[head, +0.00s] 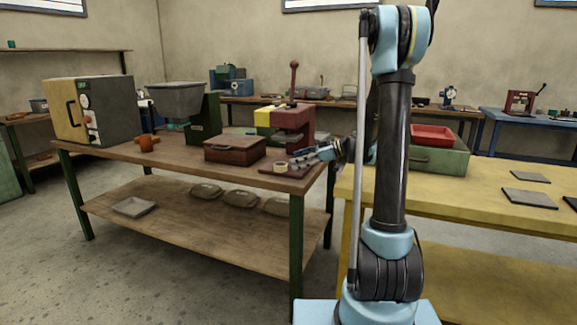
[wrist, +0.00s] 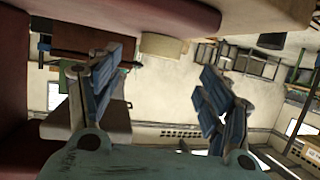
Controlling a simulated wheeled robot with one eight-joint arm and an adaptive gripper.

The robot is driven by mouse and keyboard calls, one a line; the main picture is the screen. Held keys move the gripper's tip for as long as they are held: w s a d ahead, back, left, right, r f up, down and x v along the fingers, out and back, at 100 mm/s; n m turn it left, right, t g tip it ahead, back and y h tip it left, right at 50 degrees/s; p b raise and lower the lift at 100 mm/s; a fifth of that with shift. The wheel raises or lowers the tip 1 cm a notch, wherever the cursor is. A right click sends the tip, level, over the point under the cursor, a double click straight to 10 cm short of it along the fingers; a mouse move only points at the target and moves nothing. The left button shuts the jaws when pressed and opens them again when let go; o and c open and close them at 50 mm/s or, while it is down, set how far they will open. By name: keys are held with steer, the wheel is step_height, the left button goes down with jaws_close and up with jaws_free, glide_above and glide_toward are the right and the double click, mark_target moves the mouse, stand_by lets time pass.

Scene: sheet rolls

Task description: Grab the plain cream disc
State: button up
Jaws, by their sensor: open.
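The plain cream disc (head: 280,169) is a small, short round piece on a dark reddish board (head: 290,167) near the front right corner of the brown table in the head view. In the wrist view, which is upside down, a cream block-like shape (wrist: 163,46) against the dark red surface at the top looks like the disc seen from its side. My gripper (head: 298,159) is low over the board, just right of the disc. Its blue-padded fingers (wrist: 166,66) are spread apart with nothing between them. The disc lies ahead of the fingertips, apparently not touched.
A red and yellow press (head: 290,124) stands close behind my gripper. A brown wooden box (head: 234,149) is left of the disc. The yellow table (head: 480,178) at right holds a green bin (head: 440,158) with a red tray (head: 432,134).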

steer(key=shift+v, duration=2.8)
